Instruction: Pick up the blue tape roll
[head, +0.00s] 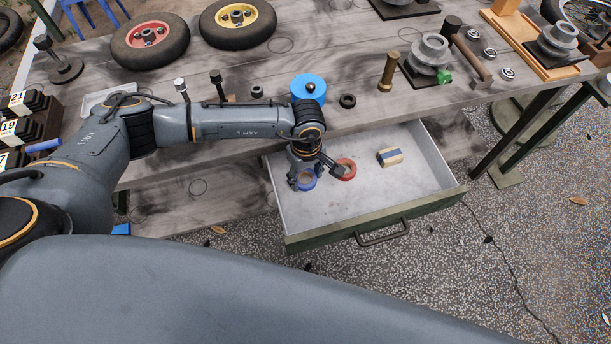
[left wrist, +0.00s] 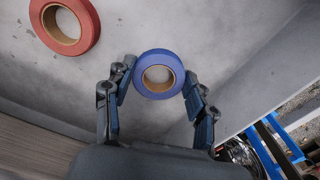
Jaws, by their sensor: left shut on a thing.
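The blue tape roll (head: 313,184) is in the open drawer (head: 350,207), toward its left side. It also shows in the left wrist view (left wrist: 158,55), with its brown core facing the camera. My left gripper (left wrist: 158,76) is shut on the roll, one finger on each side of its outer rim. In the head view my left gripper (head: 306,176) reaches down into the drawer and partly hides the roll. I cannot tell whether the roll touches the drawer floor. My right gripper is not in view.
A red tape roll (head: 346,169) lies just right of the blue one. A tan block with a blue band (head: 390,157) lies farther right in the drawer. The drawer's front wall (head: 375,220) and sides surround them. The bench above holds wheels (head: 150,40) and metal parts.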

